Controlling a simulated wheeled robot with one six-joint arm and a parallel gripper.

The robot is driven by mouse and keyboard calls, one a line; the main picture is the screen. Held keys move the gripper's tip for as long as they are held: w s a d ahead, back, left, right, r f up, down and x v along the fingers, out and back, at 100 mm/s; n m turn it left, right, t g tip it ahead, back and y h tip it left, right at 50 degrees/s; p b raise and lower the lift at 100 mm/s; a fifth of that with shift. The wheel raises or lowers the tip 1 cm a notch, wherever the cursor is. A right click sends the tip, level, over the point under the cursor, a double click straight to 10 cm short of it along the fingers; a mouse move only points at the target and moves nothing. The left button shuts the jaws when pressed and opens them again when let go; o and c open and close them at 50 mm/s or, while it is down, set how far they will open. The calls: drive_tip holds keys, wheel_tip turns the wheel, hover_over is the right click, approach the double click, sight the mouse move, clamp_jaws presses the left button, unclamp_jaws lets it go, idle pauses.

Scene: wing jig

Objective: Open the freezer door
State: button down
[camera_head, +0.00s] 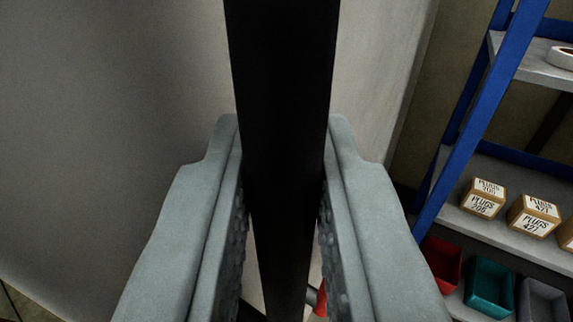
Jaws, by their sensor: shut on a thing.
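A long black upright bar, the freezer door's handle (283,80), runs from the top of the view down between my fingers. My gripper (284,150) is shut on this handle, with one grey finger on each side of it. Behind it is a pale grey panel, the freezer door (120,110), which fills the left and middle of the view. The handle hides part of the door. I cannot tell from this view whether the door stands ajar.
To the right stands a blue-framed shelf rack (490,100). It holds small boxes labelled PLUGS (483,198), a white roll (561,57), and red, teal and grey bins (489,286) low down. A small red thing (321,299) shows beside the handle's lower part.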

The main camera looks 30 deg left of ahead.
idle(0.4)
drive_tip(key=c, duration=1.4)
unclamp_jaws()
drive_tip(key=shift+c, duration=0.2)
drive_tip(key=shift+d, duration=0.1)
drive_tip(key=v, duration=1.7)
drive_tip(key=shift+s+d, duration=0.1)
